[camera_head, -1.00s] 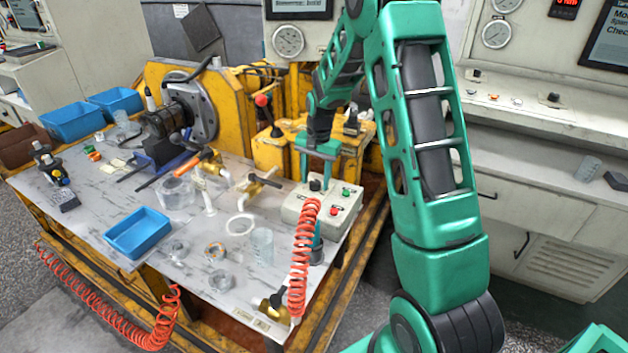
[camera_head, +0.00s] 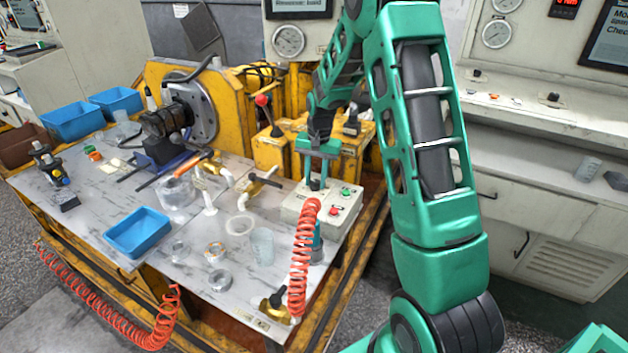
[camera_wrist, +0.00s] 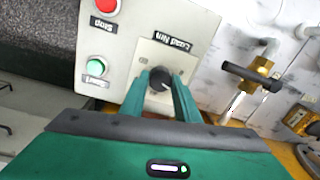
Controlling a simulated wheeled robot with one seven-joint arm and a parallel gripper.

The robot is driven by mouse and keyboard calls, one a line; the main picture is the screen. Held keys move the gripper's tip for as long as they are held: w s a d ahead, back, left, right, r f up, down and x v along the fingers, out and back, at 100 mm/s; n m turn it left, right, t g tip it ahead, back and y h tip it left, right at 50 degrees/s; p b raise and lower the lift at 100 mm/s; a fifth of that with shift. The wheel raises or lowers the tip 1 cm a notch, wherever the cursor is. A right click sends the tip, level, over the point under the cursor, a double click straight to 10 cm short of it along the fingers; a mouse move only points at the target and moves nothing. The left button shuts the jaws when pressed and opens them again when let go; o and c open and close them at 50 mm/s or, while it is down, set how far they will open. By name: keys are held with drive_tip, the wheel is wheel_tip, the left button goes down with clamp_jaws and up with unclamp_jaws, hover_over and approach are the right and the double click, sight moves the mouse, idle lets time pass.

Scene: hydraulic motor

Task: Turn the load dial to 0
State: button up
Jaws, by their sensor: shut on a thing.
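The load dial is a small black knob (camera_wrist: 160,80) on a white plate marked "Load Nm", in the wrist view. It sits on the pale control box (camera_head: 337,209), beside a red button (camera_wrist: 105,7) and a green button (camera_wrist: 97,67). My gripper (camera_wrist: 160,84) points down at the box, and its two green fingers are shut on the knob, one on each side. In the head view my gripper (camera_head: 316,178) is over the back left of the box. The fingers hide part of the dial, and I cannot read its setting.
A coiled orange hose (camera_head: 302,260) hangs in front of the box. A brass valve with a black handle (camera_wrist: 255,75) stands beside it. A blue tray (camera_head: 138,233), clear cups and rings lie on the grey bench top. A yellow machine stands behind.

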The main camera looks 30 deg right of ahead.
sight(316, 181)
drive_tip(key=n, duration=0.5)
drive_tip(key=shift+w+r, duration=0.1)
drive_tip(key=shift+w, duration=0.1)
drive_tip(key=n, duration=0.5)
drive_tip(key=shift+n, duration=0.4)
drive_tip(key=o, duration=1)
drive_tip(key=shift+o, duration=0.2)
wheel_tip(316, 181, up, 11)
drive_tip(key=shift+d, duration=0.25)
drive_tip(key=shift+f, duration=0.2)
